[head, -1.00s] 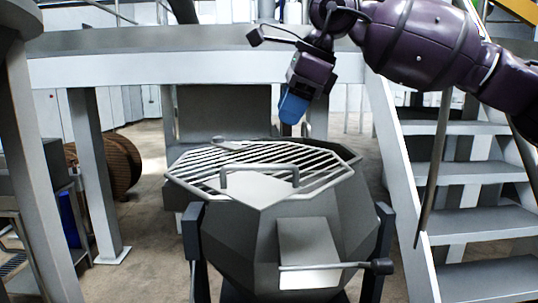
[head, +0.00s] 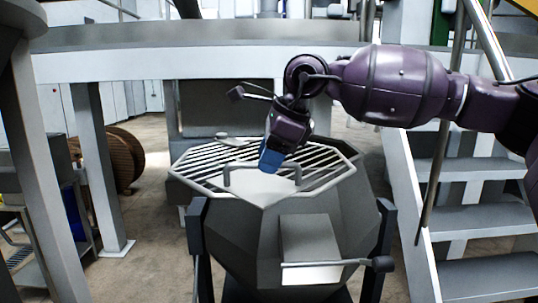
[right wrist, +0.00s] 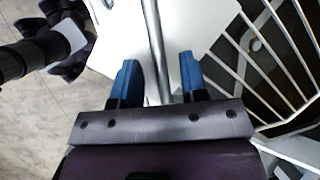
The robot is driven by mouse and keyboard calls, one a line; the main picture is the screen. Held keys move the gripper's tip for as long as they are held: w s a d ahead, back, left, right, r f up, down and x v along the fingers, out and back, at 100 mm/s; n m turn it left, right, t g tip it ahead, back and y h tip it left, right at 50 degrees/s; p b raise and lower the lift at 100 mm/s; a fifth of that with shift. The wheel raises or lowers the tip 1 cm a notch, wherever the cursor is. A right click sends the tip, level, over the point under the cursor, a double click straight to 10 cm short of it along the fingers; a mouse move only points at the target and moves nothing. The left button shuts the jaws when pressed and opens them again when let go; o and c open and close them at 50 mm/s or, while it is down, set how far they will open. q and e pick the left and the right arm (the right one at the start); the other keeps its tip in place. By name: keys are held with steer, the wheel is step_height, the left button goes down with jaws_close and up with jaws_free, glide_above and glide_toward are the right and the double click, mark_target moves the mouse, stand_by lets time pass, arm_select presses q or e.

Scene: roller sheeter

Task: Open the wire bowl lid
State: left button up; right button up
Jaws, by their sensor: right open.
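The wire bowl lid (head: 192,170) is a grate of parallel metal bars with a solid plate at its front, lying flat over the grey faceted bowl (head: 245,237). A raised bar handle (head: 228,173) stands on the plate. My right gripper (head: 270,160) has blue fingers and is over the plate near the handle. In the right wrist view my right gripper (right wrist: 157,75) is open, and the handle bar (right wrist: 157,45) shows between its two fingers. I cannot tell whether they touch it. My left gripper is not in view.
A lever (head: 378,264) sticks out at the bowl's front right. Metal stairs (head: 480,215) stand to the right. A white beam (head: 200,65) crosses behind the bowl. A wooden reel (head: 120,160) is at the back left.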

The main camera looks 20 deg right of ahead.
steer(key=shift+f, duration=0.15)
steer(key=shift+c, duration=0.3)
jaws_close()
steer(key=shift+a, duration=0.1)
